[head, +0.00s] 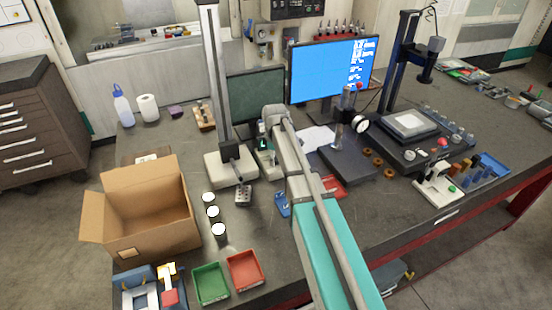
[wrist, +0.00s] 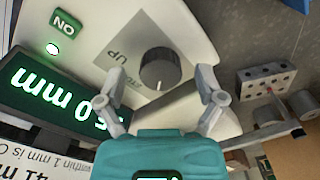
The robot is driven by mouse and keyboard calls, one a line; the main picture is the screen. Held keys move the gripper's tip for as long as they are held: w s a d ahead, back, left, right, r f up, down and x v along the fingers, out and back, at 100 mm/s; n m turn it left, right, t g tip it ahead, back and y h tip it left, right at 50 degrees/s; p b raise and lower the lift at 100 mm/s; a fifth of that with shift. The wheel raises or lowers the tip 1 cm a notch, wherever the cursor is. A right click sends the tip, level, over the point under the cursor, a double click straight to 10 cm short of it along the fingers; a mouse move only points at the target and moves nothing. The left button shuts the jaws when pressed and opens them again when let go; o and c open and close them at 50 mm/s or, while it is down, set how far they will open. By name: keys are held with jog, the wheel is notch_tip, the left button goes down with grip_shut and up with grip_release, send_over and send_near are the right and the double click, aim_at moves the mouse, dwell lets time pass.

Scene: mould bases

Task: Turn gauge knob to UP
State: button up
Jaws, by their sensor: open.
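The gauge knob (wrist: 160,68) is a dark, ribbed round knob on a pale housing in the wrist view. The word UP is printed to its left, with another, partly hidden label below that. A small light mark shows at the knob's lower edge; I cannot tell its setting for sure. My gripper (wrist: 161,76) is open, with one finger on each side of the knob in the picture; contact is unclear. A green-lit display (wrist: 68,98) reading in mm sits at the left, beside a lit ON button (wrist: 65,22). In the head view my arm hides the knob.
A grey block with holes (wrist: 268,82) and metal cylinders lie right of the housing. In the head view, a tall column stand (head: 232,165), an open cardboard box (head: 150,212), several white-topped cylinders (head: 213,212) and a blue-screened monitor (head: 320,70) surround my arm.

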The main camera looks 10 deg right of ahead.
jog(key=c, duration=1.1)
jog(key=shift+c, duration=0.2)
